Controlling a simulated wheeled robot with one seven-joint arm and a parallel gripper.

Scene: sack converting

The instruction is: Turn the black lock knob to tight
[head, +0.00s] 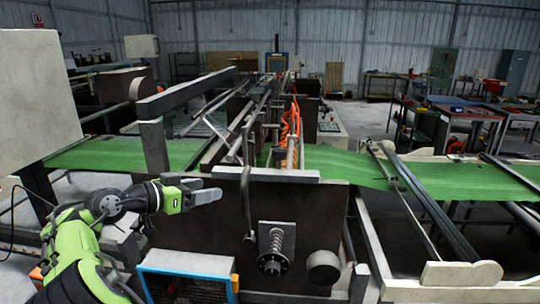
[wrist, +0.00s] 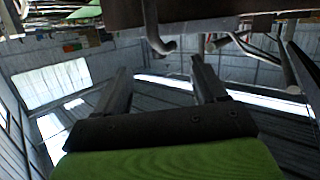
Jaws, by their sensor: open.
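A black round knob (head: 272,265) sits at the lower end of a coil spring on the dark front panel of the machine; I take it to be the lock knob, and its marks are too small to read. My gripper (head: 218,193) is up and left of it, in front of the panel's upper left part, apart from the knob. In the wrist view my gripper (wrist: 162,75) has its two fingers spread with nothing between them. The knob cannot be made out in the wrist view.
A bent grey lever (head: 246,195) hangs between my gripper and the knob. A dark round roller end (head: 323,268) is right of the knob. A blue-framed box (head: 187,262) stands below my gripper. Green sheet (head: 345,165) runs across the machine.

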